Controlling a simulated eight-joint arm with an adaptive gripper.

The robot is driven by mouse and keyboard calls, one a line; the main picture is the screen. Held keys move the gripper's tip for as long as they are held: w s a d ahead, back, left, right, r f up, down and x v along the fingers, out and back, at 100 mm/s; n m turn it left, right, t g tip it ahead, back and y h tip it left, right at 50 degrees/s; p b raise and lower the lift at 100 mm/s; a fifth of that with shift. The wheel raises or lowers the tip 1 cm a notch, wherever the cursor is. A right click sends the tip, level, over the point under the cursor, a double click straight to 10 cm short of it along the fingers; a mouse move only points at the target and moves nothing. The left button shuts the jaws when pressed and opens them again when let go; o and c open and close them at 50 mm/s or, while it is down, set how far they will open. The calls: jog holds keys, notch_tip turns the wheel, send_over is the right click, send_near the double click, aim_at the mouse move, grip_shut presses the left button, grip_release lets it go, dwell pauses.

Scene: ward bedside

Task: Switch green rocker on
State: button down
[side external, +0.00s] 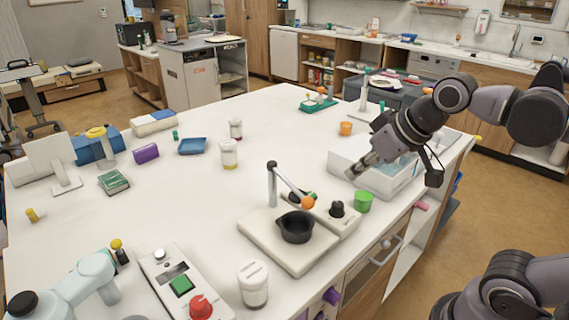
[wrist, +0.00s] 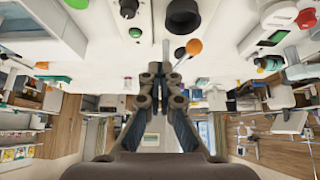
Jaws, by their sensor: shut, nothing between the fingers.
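The green rocker (side external: 181,285) is a square green key on a white control box (side external: 163,274) at the near left of the table, beside a red knob (side external: 200,306). It also shows in the wrist view (wrist: 276,37) at the upper right. Its tilt is too small to tell. My gripper (side external: 357,171) is shut and empty. It is at the far right part of the table, by a white open box (side external: 372,182), well away from the rocker. In the wrist view, my fingertips (wrist: 161,70) point up the middle of the picture.
A white base with a black pot (side external: 296,228) and an orange-tipped lever (side external: 307,202) stands between my gripper and the control box.

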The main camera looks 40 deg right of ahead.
jog(key=w+a+r+g, duration=0.1)
jog(key=w+a+r, duration=0.4)
jog(key=a+r, duration=0.1)
jog(key=g, duration=0.4)
send_over(172, 280)
jog(key=s, duration=0.3)
notch_tip(172, 280, down, 3)
notch_tip(172, 280, down, 5)
jog(key=shift+s+f, duration=0.1)
jog(key=w+f, duration=0.1)
jog(key=f, duration=0.8)
jog(key=w+f, duration=0.1)
jog(key=f, duration=0.3)
jog(key=shift+w+f, duration=0.3)
jog(key=shift+w, duration=0.05)
